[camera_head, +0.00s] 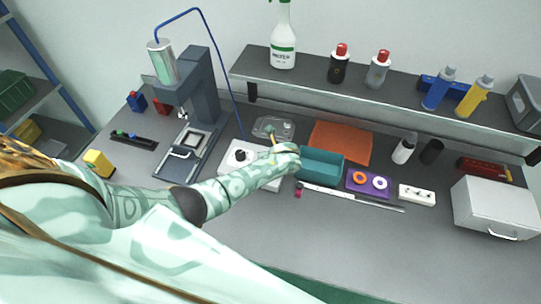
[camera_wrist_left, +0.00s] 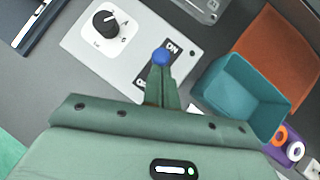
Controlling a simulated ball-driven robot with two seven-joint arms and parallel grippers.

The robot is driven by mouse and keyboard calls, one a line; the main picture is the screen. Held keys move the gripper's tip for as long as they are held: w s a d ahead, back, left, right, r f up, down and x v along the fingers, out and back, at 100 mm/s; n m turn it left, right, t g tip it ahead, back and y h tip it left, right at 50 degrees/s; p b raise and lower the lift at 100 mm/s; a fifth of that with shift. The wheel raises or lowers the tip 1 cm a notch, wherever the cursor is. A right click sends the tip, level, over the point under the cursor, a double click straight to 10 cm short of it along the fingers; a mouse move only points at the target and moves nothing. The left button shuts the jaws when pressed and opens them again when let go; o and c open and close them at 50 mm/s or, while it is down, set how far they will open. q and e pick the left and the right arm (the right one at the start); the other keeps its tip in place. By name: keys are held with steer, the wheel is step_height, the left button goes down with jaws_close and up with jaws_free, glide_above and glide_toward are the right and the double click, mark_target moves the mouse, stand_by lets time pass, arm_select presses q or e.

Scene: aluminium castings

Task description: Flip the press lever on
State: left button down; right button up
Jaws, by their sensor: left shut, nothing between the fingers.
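The white control panel (camera_head: 235,170) lies beside the press (camera_head: 203,88); in the left wrist view the panel (camera_wrist_left: 82,52) carries a black rotary knob (camera_wrist_left: 106,24). A lever with a blue ball end (camera_wrist_left: 161,56) shows on the panel's right part, with the ON label (camera_wrist_left: 172,48) close beside its ball. A second label is partly covered by my fingers. My left gripper (camera_head: 276,143) is over the panel's right side; in the wrist view its fingers (camera_wrist_left: 161,82) are shut and empty, right at the ball. Whether they touch it I cannot tell. The lever's shaft is hidden.
A teal bin (camera_head: 322,166) stands just right of my gripper, with an orange cloth (camera_head: 341,142) behind it. A clear tray (camera_head: 273,127) lies behind the panel. A purple block with rings (camera_head: 368,183) is further right.

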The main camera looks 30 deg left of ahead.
arm_select(q)
steer(key=shift+w+a+r+g+h, duration=0.15)
steer(key=shift+w+g+h, duration=0.15)
steer(key=shift+w+g, duration=0.55)
steer(key=shift+g, duration=0.25)
arm_select(e)
steer(key=shift+w+r, duration=0.1)
steer(key=shift+r, duration=0.1)
arm_select(q)
steer(key=shift+r, duration=0.1)
steer(key=shift+r+p, duration=0.65)
steer(key=shift+p, duration=0.2)
arm_select(e)
steer(key=shift+r, duration=0.95)
